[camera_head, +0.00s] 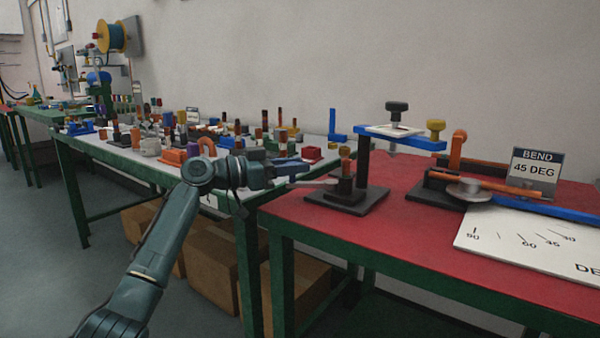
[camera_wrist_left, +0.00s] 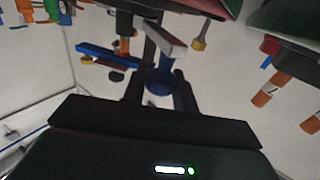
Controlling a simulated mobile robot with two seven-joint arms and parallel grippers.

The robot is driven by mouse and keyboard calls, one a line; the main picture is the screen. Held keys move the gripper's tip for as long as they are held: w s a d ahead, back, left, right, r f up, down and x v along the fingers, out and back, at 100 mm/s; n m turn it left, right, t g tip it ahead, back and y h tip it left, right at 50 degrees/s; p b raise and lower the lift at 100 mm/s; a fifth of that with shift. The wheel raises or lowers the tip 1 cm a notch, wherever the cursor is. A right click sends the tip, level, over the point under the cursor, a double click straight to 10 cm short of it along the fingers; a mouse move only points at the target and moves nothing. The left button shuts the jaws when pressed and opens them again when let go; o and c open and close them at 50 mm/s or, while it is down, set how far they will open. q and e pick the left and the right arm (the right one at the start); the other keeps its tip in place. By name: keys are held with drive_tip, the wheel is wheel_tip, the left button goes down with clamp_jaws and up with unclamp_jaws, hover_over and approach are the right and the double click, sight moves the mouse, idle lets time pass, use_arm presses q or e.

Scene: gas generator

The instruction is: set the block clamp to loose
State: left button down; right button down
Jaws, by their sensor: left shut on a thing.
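The block clamp (camera_head: 345,188) stands on a black base at the red table's left front corner, with a dark block, an orange upright piece and a grey lever (camera_head: 312,183) pointing left. A black post beside it carries a blue arm (camera_head: 400,137) with a dark knob. My left gripper (camera_head: 290,169) is at the lever's outer end, left of the clamp. In the left wrist view, which is upside down, its dark fingers (camera_wrist_left: 158,92) close around a blue grip (camera_wrist_left: 160,78) at the end of the grey lever (camera_wrist_left: 163,38). The fingers partly hide the grip. My right gripper is not in view.
On the red table (camera_head: 410,215), a bending fixture (camera_head: 470,187) with a "BEND 45 DEG" sign (camera_head: 535,172) and a white angle plate (camera_head: 540,240) lie to the right. A crowded bench (camera_head: 140,165) stands behind. Cardboard boxes (camera_head: 215,270) sit below.

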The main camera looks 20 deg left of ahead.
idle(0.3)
use_arm(q)
drive_tip(key=c, duration=1.1)
unclamp_jaws()
drive_tip(key=p+v, duration=0.1)
drive_tip(key=v, duration=1.2)
drive_tip(key=shift+p, duration=0.35)
